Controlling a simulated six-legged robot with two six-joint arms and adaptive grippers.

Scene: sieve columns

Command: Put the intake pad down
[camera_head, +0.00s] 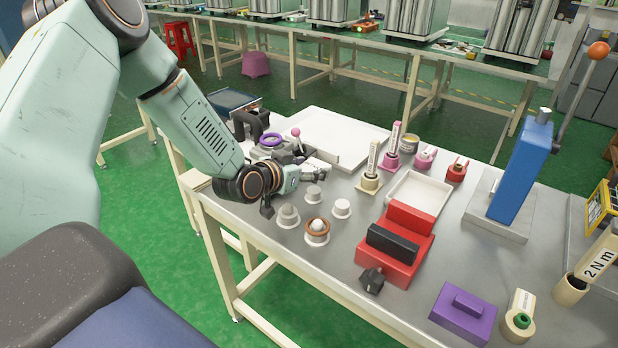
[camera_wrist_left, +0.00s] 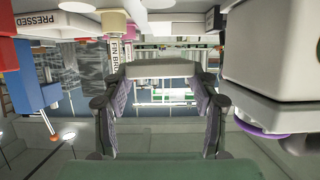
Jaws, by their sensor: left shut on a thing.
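My left gripper (camera_head: 316,173) is low over the near left part of the grey table, in front of the white tray. In the left wrist view, its two fingers are shut on a pale flat block (camera_wrist_left: 163,69), which spans the space between the fingertips. I take this block to be the intake pad; no label shows on it. In the head view the pad is small and mostly hidden by the gripper. I cannot tell whether it touches the table. My right gripper is not in view.
Several pale round posts (camera_head: 289,215) stand just in front of the gripper, one with a brown ring (camera_head: 318,226). Labelled holders (camera_head: 370,180) stand to the right. A white tray (camera_head: 335,135) lies behind. A red block (camera_head: 408,240) and blue press (camera_head: 522,170) are farther right.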

